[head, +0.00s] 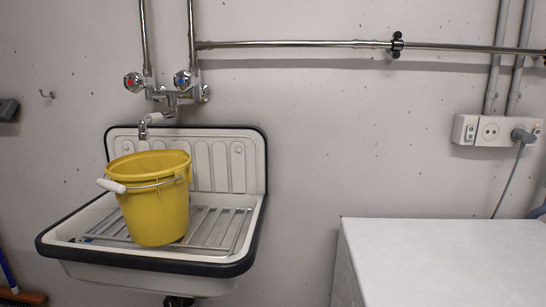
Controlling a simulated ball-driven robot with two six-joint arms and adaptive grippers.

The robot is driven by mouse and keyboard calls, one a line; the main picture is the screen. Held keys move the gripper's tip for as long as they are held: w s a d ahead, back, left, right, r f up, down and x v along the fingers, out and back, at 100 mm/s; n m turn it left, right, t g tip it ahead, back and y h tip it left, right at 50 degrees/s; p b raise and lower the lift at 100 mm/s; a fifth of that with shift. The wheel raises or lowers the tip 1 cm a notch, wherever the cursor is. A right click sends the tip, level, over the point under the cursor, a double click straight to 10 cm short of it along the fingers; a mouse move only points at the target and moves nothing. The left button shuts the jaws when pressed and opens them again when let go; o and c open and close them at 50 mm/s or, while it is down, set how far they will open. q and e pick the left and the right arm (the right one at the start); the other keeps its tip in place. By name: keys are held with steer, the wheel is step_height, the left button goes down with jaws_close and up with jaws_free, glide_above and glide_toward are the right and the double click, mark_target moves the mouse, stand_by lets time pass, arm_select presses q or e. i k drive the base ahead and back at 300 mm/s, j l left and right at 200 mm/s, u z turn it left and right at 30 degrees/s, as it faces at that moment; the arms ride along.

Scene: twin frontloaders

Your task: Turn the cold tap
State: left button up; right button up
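The cold tap (183,82) is a round chrome knob with a blue mark, on the wall mixer above the sink. The hot tap (133,82), with a red mark, is to its left. The spout (143,130) points down over the back of the sink. A yellow bucket (156,205) stands upright on the sink's metal grid, below the spout. Neither of my grippers can be made out in this view, and nothing touches the cold tap.
The white sink (165,270) has a dark rim. Chrome pipes (300,44) run up and right along the wall. A white-topped unit (450,255) stands right, below a socket box (495,131) with a plugged cable. A broom (20,297) is lower left.

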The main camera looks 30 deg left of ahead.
mark_target(183, 80)
steer(key=k+u, duration=0.15)
steer(key=u, duration=0.3)
steer(key=k+j+u, duration=0.15)
steer(key=u, duration=0.35)
steer(key=k+j+u, duration=0.1)
steer(key=u, duration=0.35)
steer(key=j, duration=0.1)
